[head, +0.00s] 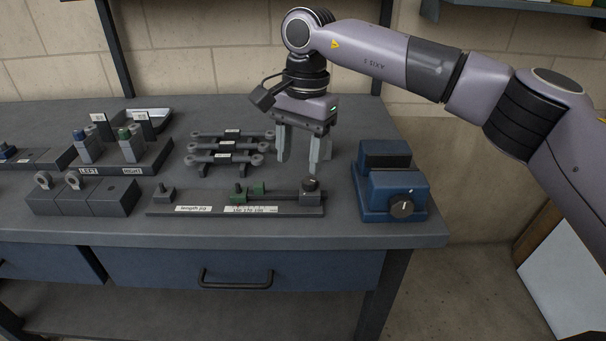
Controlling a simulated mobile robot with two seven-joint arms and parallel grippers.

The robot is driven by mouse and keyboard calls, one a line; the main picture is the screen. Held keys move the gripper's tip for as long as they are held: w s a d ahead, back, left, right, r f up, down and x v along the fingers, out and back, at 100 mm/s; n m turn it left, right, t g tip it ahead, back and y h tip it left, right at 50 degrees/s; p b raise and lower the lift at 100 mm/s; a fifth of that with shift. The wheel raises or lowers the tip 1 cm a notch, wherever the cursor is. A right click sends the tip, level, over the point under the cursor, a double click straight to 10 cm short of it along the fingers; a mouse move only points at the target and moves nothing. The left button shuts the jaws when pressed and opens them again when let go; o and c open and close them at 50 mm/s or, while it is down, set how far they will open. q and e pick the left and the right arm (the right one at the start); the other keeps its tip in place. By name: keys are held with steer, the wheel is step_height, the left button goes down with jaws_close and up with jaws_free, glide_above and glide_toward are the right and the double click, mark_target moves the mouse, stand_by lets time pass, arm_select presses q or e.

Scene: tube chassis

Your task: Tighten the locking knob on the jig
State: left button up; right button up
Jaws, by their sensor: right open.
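The length jig (220,209) is a long dark bar near the front edge of the bench, with white labels on its face. A dark round knob (310,184) sits on the block at its right end. A green slider (257,188) and small posts stand along the bar. My right gripper (299,165) points down above and just behind the jig's right end, close to the dark knob. Its two fingers are apart with nothing seen between them. Whether a fingertip touches the jig cannot be told. My left gripper is out of view.
A blue device (383,191) with its own dark knob (402,206) stands to the right. Grey rods lie on a rack (227,148) behind the jig. A holder labelled left and right (115,170) and grey blocks (90,197) stand to the left.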

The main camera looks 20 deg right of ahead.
mark_target(310, 180)
steer(key=shift+w+d+r+h, duration=0.25)
steer(key=shift+d+r, duration=0.1)
steer(key=shift+d, duration=0.2)
steer(key=shift+w+d+r+h, duration=0.15)
steer(key=shift+d+r+h, duration=0.15)
steer(key=shift+d, duration=0.2)
step_height(310, 180, down, 7)
steer(key=shift+r, duration=0.1)
jaws_close()
